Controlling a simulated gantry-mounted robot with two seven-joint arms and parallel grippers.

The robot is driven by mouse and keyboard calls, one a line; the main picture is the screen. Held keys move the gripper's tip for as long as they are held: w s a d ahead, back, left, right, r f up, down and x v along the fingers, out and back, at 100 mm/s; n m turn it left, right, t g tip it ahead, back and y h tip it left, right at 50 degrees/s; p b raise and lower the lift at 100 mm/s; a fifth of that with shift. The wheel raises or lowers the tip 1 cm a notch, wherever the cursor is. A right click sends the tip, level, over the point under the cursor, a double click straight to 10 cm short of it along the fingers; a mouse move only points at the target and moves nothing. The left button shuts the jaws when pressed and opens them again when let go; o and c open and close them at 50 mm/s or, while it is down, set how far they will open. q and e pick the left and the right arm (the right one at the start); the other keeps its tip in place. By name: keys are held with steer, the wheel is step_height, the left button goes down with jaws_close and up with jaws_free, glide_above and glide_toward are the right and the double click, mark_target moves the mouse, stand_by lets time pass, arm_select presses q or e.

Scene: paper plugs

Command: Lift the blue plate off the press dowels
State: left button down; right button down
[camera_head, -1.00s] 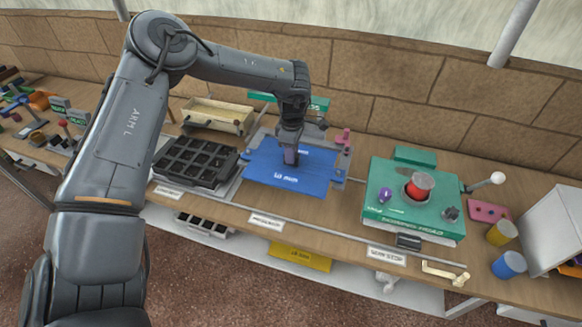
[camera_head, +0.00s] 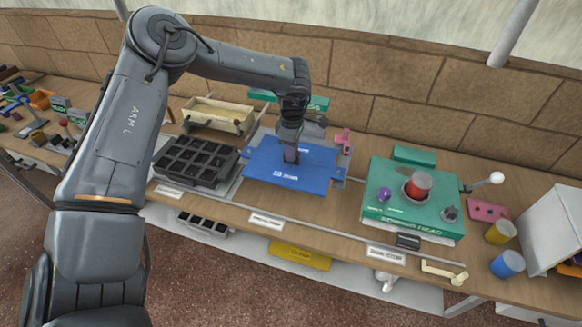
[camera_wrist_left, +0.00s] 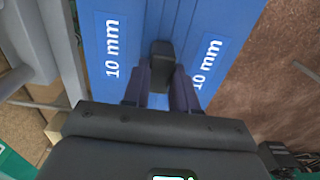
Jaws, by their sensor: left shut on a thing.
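The blue plate (camera_head: 308,182), marked 10 mm, is at the press (camera_head: 343,160) in the middle of the bench. My left gripper (camera_head: 290,153) is above the middle of the plate, shut on its dark upright handle. In the left wrist view the fingers (camera_wrist_left: 162,80) close on the handle (camera_wrist_left: 162,60), with the blue plate (camera_wrist_left: 205,25) filling the view behind it. The press dowels are hidden or too small to make out. I cannot tell how far the plate is from the press bed. My right gripper is not in view.
A black compartment tray (camera_head: 195,160) stands close to the plate's left. A green box (camera_head: 412,200) with a red cylinder (camera_head: 418,185) stands to the right. A pink part (camera_head: 342,137) is just behind the press.

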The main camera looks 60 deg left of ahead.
arm_select(q)
steer(key=shift+r, duration=0.35)
steer(key=shift+r+p, duration=0.95)
steer(key=shift+r, duration=0.15)
steer(key=shift+r, duration=0.3)
steer(key=shift+r+p, duration=1.2)
steer(key=shift+r, duration=0.1)
